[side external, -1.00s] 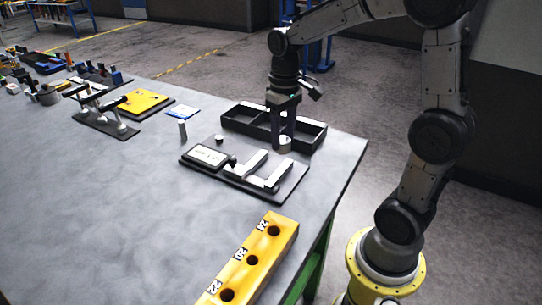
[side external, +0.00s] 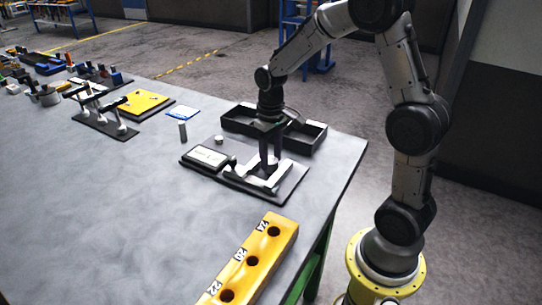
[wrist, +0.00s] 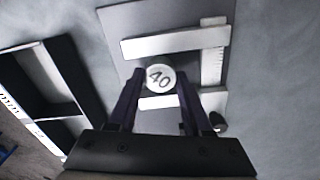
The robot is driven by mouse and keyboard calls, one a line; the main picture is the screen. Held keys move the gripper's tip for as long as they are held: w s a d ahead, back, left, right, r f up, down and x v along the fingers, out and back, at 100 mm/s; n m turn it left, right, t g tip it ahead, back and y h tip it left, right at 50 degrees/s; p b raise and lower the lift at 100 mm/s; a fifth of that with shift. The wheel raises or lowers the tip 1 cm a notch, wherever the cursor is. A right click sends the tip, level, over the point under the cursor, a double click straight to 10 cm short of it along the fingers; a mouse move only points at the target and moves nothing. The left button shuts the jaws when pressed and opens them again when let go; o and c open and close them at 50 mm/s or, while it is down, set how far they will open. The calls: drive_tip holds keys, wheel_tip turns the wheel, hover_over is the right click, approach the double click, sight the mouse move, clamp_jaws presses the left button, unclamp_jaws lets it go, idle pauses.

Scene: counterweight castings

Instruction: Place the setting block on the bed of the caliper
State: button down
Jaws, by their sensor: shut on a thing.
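My gripper (side external: 270,166) is shut on a short round pale block marked 40, which I take as the setting block (wrist: 159,77). The caliper is a dark plate (side external: 292,184) with two white bar jaws; they also show in the wrist view (wrist: 165,44). In the side view my fingers point down among the jaws and largely hide the block. I cannot tell whether it touches the bed.
A framed white panel (side external: 207,155) sits at the plate's left end. A small round piece (side external: 219,140) and a taller grey cylinder (side external: 183,130) stand nearby. A black divided tray (side external: 312,136) lies behind; a yellow numbered block (side external: 262,245) is in front. The table's left middle is clear.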

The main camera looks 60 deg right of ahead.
sight(271, 160)
drive_tip(key=shift+c, duration=1.6)
unclamp_jaws()
drive_tip(key=shift+f, duration=0.15)
wheel_tip(271, 160, up, 11)
drive_tip(key=s+a+r+n+t, duration=0.1)
drive_tip(key=s+a+t, duration=0.1)
drive_tip(key=s+a, duration=0.3)
drive_tip(key=s+a+r+n+t, duration=0.1)
drive_tip(key=s+a+t, duration=0.2)
drive_tip(key=s, duration=1)
drive_tip(key=shift+s+a+r+n+t, duration=0.15)
drive_tip(key=shift+a+r+n+t, duration=0.2)
drive_tip(key=shift+a, duration=0.65)
drive_tip(key=shift+f, duration=0.1)
